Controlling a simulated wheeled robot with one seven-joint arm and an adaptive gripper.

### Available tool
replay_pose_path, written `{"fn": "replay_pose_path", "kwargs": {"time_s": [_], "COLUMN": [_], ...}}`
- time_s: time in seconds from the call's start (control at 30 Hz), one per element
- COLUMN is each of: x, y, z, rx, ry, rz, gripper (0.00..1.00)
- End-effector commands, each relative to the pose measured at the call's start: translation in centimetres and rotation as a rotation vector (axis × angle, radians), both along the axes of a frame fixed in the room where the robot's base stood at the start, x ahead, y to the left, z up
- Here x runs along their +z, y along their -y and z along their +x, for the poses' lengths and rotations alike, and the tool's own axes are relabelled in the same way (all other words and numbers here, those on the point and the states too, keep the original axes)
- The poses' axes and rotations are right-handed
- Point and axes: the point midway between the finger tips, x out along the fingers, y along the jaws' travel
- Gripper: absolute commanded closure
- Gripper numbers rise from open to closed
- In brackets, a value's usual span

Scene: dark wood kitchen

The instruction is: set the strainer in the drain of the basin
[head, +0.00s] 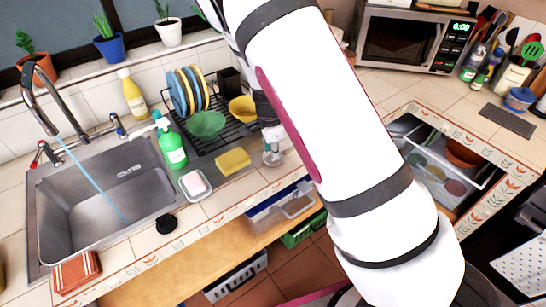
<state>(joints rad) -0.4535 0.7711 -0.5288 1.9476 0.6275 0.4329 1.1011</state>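The steel basin (72,192) is sunk in the counter at the left. A blue-white stream of water falls from the tap (42,100) into it. The drain cannot be made out clearly. A small round black piece, which looks like the strainer (166,223), lies on the tiled counter just off the basin's front right corner. My gripper (272,152) is right of the yellow sponge, by the dish rack, well to the right of the strainer and apart from it. My white arm partly hides it, and its fingers are too small to read.
A soap dish (195,186), green soap bottle (171,145) and yellow sponge (233,161) stand between my gripper and the basin. The dish rack (207,118) holds plates and bowls behind. An orange cloth (77,272) lies at the basin's front left. An open drawer (445,165) is at right.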

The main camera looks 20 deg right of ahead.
Motion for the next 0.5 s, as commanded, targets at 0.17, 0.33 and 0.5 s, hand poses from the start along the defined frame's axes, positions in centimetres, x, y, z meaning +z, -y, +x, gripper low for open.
{"fn": "replay_pose_path", "kwargs": {"time_s": [0.17, 0.33, 0.5], "x": [-0.90, -0.87, -0.85], "y": [0.09, 0.08, 0.08], "z": [0.11, 0.12, 0.13], "rx": [0.000, 0.000, 0.000], "ry": [0.000, 0.000, 0.000], "rz": [0.001, 0.001, 0.001], "gripper": [0.79, 0.79, 1.00]}}
